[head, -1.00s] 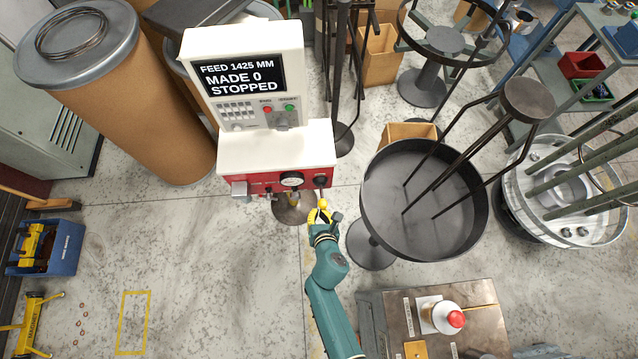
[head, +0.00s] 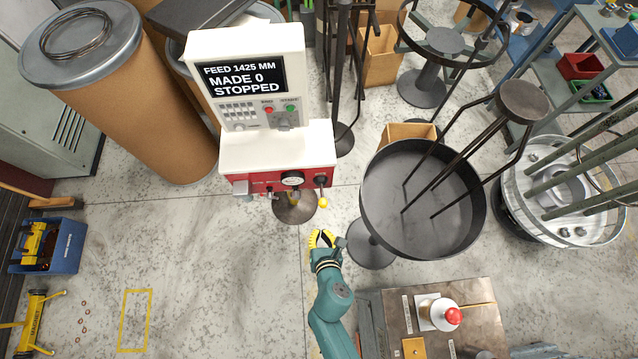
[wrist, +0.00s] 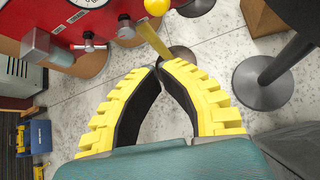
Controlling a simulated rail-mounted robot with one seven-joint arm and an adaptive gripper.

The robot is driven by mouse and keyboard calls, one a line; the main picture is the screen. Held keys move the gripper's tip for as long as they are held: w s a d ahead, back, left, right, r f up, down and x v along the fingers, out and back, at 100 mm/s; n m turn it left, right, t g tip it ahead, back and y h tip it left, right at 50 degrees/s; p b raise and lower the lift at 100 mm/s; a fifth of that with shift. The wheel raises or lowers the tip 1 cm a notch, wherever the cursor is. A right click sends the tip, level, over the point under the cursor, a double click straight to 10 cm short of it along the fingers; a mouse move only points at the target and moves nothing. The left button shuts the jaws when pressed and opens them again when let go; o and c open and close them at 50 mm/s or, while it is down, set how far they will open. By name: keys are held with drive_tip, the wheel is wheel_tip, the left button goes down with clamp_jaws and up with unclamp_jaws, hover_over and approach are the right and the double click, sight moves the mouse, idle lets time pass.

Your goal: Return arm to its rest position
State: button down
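My gripper (head: 321,233) has yellow fingers and hangs over the floor in front of the spring coiler (head: 276,150), apart from it. In the wrist view the fingertips (wrist: 159,67) meet, with nothing held between them. My teal arm reaches up from the bottom of the head view. The coiler's yellow-knobbed lever (head: 322,203) points down from its red front, just beyond my gripper; its ball (wrist: 157,6) also shows at the top of the wrist view. The coiler's screen (head: 241,78) reads FEED 1425 MM, MADE 0, STOPPED.
A round dark pan on a stand (head: 424,246) is close to the right of my gripper. A bench with a red button (head: 453,316) is at lower right. A blue bin (head: 64,247) stands far left. The floor (head: 220,280) left of my arm is mostly open.

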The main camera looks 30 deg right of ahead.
drive_tip(key=shift+s+a+r, duration=0.15)
drive_tip(key=shift+s+r, duration=0.3)
drive_tip(key=shift+r, duration=0.1)
